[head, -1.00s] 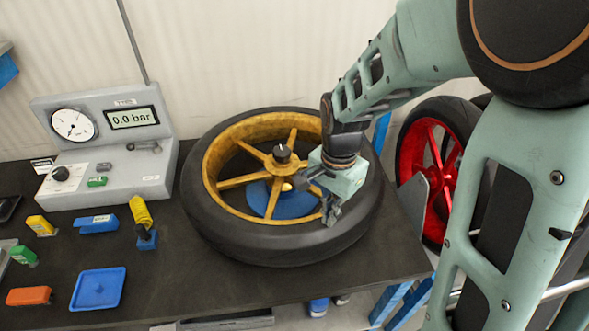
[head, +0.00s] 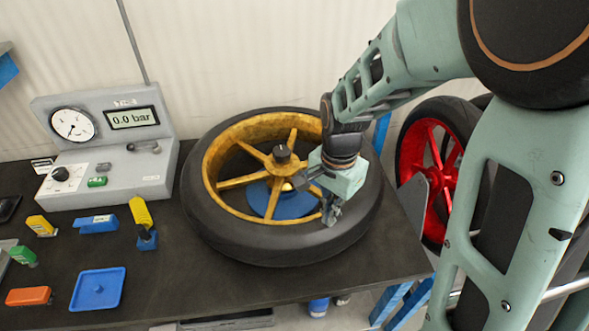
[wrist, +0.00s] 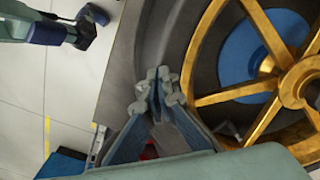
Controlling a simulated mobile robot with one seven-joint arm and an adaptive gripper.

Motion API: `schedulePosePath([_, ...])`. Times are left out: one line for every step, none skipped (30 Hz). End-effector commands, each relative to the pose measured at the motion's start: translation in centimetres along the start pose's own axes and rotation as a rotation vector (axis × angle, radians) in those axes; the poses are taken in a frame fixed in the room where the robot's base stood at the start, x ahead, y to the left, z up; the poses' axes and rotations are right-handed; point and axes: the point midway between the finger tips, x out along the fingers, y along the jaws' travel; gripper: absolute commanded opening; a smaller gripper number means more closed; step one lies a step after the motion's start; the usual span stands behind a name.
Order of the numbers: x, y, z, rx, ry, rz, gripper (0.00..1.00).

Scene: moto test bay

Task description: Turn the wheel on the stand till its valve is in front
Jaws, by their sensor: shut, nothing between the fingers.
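The wheel (head: 275,251) lies flat on its stand on the dark bench, with a black tyre and a gold spoked rim (head: 238,183). My gripper (head: 331,220) is shut and empty, over the right front part of the wheel near the inner edge of the tyre. In the wrist view my gripper (wrist: 157,85) shows its fingertips together beside the rim. A small light-coloured stem, perhaps the valve (wrist: 232,131), shows at the rim's inner side there.
A grey gauge unit (head: 110,185) reading 0.0 bar stands left of the wheel. A blue tray (head: 97,288), a yellow-and-blue tool (head: 143,222) and small coloured items lie on the left of the bench (head: 190,280). A red wheel (head: 412,150) stands behind at right.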

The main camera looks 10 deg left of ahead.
Motion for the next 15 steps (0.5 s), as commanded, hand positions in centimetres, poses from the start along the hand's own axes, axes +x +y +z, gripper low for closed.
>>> schedulePosePath([0.01, 0.00, 0.00, 0.000, 0.000, 0.000, 0.00])
schedulePosePath([0.02, 0.00, 0.00, 0.000, 0.000, 0.000, 0.00])
schedulePosePath([0.05, 0.00, 0.00, 0.000, 0.000, 0.000, 0.00])
schedulePosePath([0.08, 0.00, 0.00, 0.000, 0.000, 0.000, 0.00])
schedulePosePath([0.13, 0.00, 0.00, 0.000, 0.000, 0.000, 0.00])
schedulePosePath([0.20, 0.00, 0.00, 0.000, 0.000, 0.000, 0.00])
schedulePosePath([0.26, 0.00, 0.00, 0.000, 0.000, 0.000, 0.00])
schedulePosePath([0.32, 0.01, 0.00, 0.000, 0.000, 0.000, 0.00])
schedulePosePath([0.41, 0.00, 0.00, 0.000, 0.000, 0.000, 0.00])
schedulePosePath([0.48, 0.01, 0.00, 0.000, 0.000, 0.000, 0.00])
schedulePosePath([0.54, 0.00, 0.00, 0.000, 0.000, 0.000, 0.00])
schedulePosePath([0.62, 0.00, 0.00, 0.000, 0.000, 0.000, 0.00])
schedulePosePath([0.69, 0.00, 0.01, 0.000, 0.000, 0.000, 0.00])
schedulePosePath([0.75, 0.00, 0.00, 0.000, 0.000, 0.000, 0.00])
schedulePosePath([0.83, 0.00, 0.00, 0.000, 0.000, 0.000, 0.00])
